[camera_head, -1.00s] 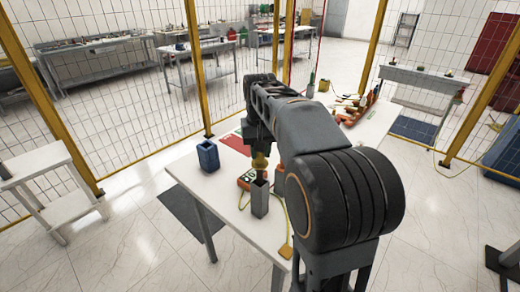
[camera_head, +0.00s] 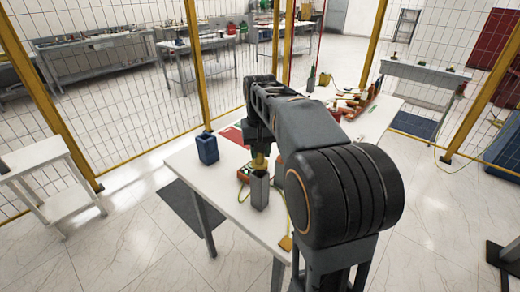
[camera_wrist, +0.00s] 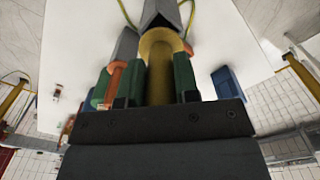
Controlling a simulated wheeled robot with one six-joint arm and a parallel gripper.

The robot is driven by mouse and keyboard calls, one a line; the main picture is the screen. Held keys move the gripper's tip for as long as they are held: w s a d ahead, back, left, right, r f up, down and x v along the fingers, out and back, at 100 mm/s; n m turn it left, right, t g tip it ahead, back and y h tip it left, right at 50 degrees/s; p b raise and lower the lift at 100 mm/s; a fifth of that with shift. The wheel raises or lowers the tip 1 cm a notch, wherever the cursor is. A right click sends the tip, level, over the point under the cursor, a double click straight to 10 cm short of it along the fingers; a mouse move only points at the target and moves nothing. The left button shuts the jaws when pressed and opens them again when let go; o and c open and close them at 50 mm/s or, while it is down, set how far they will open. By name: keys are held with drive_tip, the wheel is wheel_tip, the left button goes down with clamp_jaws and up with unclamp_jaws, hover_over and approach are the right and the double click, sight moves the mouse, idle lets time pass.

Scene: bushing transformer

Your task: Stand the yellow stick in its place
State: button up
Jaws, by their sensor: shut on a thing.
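The yellow stick (camera_head: 259,161) is upright in my gripper (camera_head: 261,148), low over a grey square holder (camera_head: 260,191) on the white table. In the head view its lower end meets the holder's top rim; I cannot tell whether it is inside. In the wrist view the yellow stick (camera_wrist: 159,65) lies between the green-sided fingers of my gripper (camera_wrist: 155,80), which is shut on it. The grey holder (camera_wrist: 165,12) shows beyond the stick's far end. A blue square holder (camera_head: 207,149) stands apart to the left; it also shows in the wrist view (camera_wrist: 228,82).
A red-and-green item (camera_head: 244,173) lies close behind the grey holder. A yellow cable with a yellow end piece (camera_head: 286,243) runs to the table's front edge. The white table (camera_head: 222,188) is clear between the blue and grey holders. Mesh fencing stands behind.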

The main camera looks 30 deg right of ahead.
sight(260, 164)
drive_tip(key=shift+f+b, duration=0.55)
drive_tip(key=shift+f, duration=0.35)
drive_tip(key=shift+f+b, duration=0.55)
drive_tip(key=shift+f, duration=0.3)
idle(1.0)
drive_tip(key=o, duration=1)
wheel_tip(260, 164, up, 14)
drive_tip(key=shift+f+p, duration=0.1)
drive_tip(key=shift+p, duration=0.8)
